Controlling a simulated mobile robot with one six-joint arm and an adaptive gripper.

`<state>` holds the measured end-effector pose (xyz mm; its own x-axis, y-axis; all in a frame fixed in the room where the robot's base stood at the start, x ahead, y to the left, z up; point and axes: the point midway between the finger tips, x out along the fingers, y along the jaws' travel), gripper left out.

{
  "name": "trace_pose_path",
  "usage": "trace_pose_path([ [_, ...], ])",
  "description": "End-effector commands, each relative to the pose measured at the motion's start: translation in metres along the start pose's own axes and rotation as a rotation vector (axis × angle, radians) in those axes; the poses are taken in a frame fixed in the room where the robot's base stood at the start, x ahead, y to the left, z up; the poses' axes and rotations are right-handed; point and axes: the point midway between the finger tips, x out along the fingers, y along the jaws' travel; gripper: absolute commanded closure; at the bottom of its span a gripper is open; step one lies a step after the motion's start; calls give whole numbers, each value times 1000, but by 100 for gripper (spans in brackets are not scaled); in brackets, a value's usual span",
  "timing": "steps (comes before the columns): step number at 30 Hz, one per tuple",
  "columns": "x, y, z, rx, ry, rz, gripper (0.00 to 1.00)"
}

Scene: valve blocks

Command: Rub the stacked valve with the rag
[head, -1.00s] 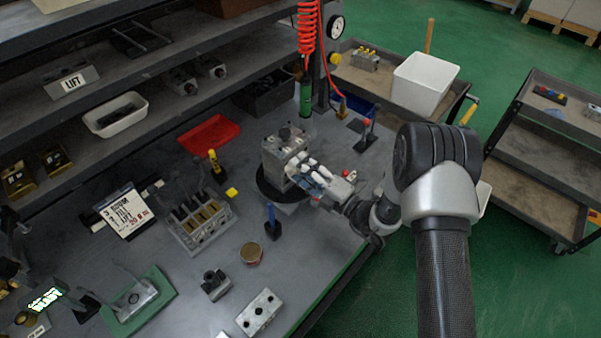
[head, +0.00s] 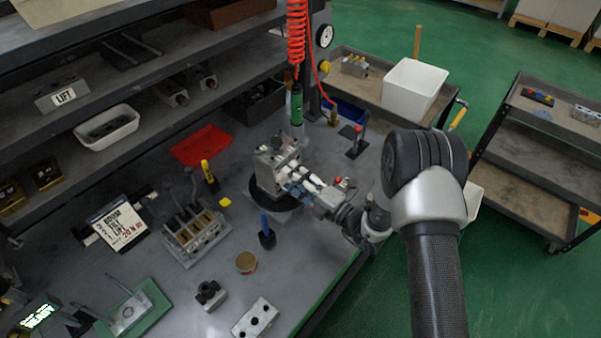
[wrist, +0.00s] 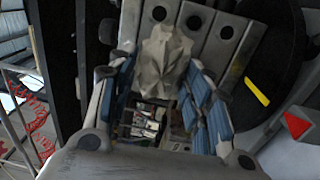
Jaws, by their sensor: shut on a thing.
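The stacked valve (head: 266,176) is a grey metal block standing on a dark round turntable (head: 282,201) on the bench. In the wrist view its pale face with several dark round ports (wrist: 212,35) fills the top middle. My gripper (head: 293,183) is at the valve's right side. In the wrist view its blue-padded fingers (wrist: 163,80) are closed on a crumpled grey-beige rag (wrist: 161,55). The rag lies in front of the ported face and seems to be against it; exact contact is hard to tell. In the head view the fingers hide the rag.
A blue-handled tool (head: 266,234), a round tin (head: 246,262) and a ported block (head: 255,319) stand in front of the turntable. A red coiled hose (head: 297,35) hangs behind the valve. A cart with a white bin (head: 412,92) is beyond.

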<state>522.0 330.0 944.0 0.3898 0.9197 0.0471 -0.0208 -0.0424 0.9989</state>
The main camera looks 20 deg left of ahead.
Motion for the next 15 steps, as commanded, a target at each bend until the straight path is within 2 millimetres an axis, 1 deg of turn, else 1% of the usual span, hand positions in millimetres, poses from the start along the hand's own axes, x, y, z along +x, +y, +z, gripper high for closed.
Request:
trace_pose_path([
  [1,3,1,-7,0,11,1,74],
  [2,3,1,-8,0,11,1,74],
  [10,3,0,-10,-1,12,1,74],
  [13,-1,0,-10,-1,13,0,74],
  [15,-7,1,-9,-1,10,-1,74],
])
